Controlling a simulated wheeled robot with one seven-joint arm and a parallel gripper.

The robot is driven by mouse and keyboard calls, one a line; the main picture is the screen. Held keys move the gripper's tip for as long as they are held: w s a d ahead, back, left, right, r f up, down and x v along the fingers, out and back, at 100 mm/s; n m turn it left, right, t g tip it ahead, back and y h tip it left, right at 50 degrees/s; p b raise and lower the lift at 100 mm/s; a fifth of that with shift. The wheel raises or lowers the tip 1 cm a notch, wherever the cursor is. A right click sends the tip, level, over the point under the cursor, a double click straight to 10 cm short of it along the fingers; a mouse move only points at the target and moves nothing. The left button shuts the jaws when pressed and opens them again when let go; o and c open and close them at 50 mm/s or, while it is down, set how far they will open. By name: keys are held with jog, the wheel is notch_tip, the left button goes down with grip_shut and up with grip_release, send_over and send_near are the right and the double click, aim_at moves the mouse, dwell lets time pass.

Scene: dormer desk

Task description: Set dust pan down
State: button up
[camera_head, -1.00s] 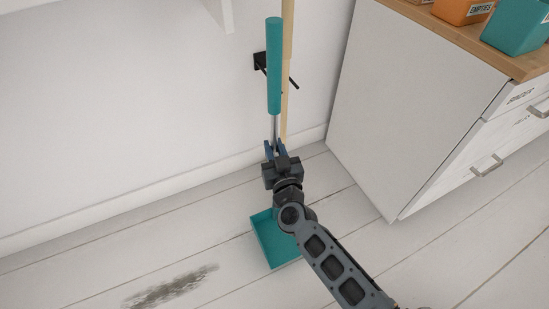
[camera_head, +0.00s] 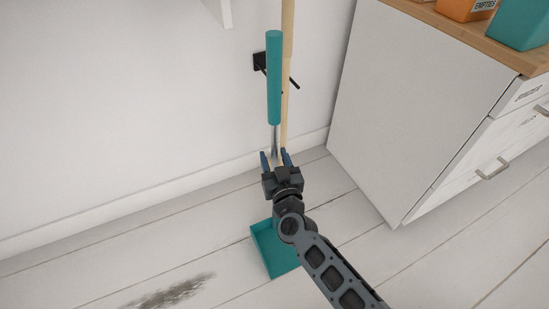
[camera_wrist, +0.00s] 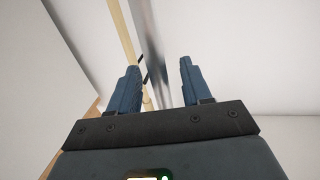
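The dust pan is teal, with a tall upright teal handle (camera_head: 274,78), a thin metal shaft (camera_wrist: 152,45) and a shallow teal pan (camera_head: 268,257) that appears to be on the floor, partly hidden by my arm. My gripper (camera_head: 274,156) is at the lower end of the shaft, below the teal grip. Its two fingers stand apart, and in the wrist view (camera_wrist: 160,78) the shaft passes between or just beyond them, with gaps at the sides.
A wooden pole (camera_head: 288,60) stands behind the handle by a black wall hook (camera_head: 260,62). A white drawer cabinet (camera_head: 410,110) with a wooden top is at the right. The plank floor has a grey smudge (camera_head: 172,293) at lower left and is otherwise clear.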

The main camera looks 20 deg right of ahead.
jog(key=shift+r, duration=0.15)
jog(key=shift+s, duration=0.25)
jog(key=s+a+p, duration=0.2)
jog(key=s+p, duration=0.2)
jog(key=s, duration=0.7)
jog(key=shift+s+a, duration=0.15)
jog(key=s+d+r+n+y, duration=0.1)
jog(key=s+r, duration=0.2)
jog(key=s, duration=0.7)
jog(key=s+r+y, duration=0.1)
jog(key=s+r, duration=0.2)
jog(key=s, duration=0.6)
jog(key=s+d+r+n+g+y, duration=0.1)
jog(key=s+r+g, duration=0.1)
jog(key=s+r, duration=1.2)
jog(key=shift+s+d+r+g, duration=0.15)
jog(key=shift+s+r+g, duration=0.15)
jog(key=shift+g, duration=0.1)
